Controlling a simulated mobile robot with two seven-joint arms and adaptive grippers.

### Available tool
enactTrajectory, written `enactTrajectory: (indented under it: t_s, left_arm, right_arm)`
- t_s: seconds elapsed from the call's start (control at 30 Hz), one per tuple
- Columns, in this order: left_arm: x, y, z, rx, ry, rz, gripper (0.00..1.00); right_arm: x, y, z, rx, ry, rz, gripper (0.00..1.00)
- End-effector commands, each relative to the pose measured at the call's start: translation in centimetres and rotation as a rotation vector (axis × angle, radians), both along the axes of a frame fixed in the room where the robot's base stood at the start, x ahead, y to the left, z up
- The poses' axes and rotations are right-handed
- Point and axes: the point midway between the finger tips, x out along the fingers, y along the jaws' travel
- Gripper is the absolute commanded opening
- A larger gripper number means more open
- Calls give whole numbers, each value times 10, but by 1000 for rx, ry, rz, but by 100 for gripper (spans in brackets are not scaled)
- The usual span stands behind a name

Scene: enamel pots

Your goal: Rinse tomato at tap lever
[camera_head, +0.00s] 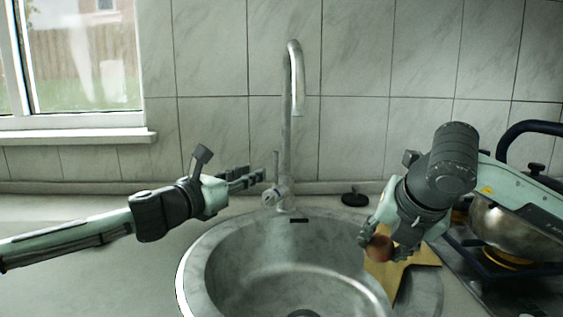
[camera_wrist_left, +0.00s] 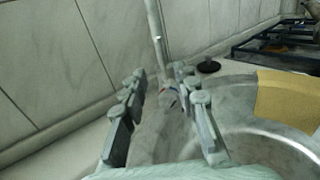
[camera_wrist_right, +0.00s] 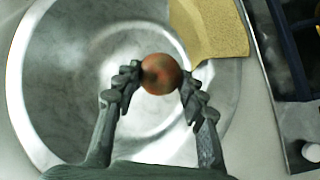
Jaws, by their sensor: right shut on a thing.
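The tomato (camera_head: 379,247) is a small reddish-brown ball held between the fingers of my right gripper (camera_head: 384,243), at the right side of the sink. In the right wrist view the tomato (camera_wrist_right: 160,74) sits between both fingertips (camera_wrist_right: 160,78), over the basin. The grey tap (camera_head: 291,120) stands upright behind the sink, its spout bent forward. Its lever (camera_head: 277,168) rises at the left of the tap body. My left gripper (camera_head: 254,177) is open and empty, with its fingers pointing at the lever. In the left wrist view the tap (camera_wrist_left: 168,92) shows between the open fingers (camera_wrist_left: 160,75).
The round metal sink (camera_head: 225,250) lies in front of the tap, its basin empty. A yellow cloth (camera_head: 415,256) hangs over its right rim. A black plug (camera_head: 355,198) lies behind the sink. A blue rack and a metal pot (camera_head: 510,233) stand at the right.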

Motion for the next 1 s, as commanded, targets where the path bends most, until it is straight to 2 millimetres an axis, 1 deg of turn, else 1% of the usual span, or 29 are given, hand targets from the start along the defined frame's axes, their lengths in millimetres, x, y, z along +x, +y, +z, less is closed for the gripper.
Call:
enactTrajectory:
  t_s: [0.3,0.5,0.7,1.0]
  left_arm:
    - [50,-36,1,-1,1,-1,30]
    - [78,-53,0,-1,1,-1,30]
    - [91,-61,0,-1,1,0,30]
    - [92,-62,0,0,0,0,30]
  right_arm:
    - [0,0,4,0,0,0,11]
    - [0,0,5,0,0,0,11]
    - [0,0,6,0,0,0,11]
    - [0,0,6,0,0,0,11]
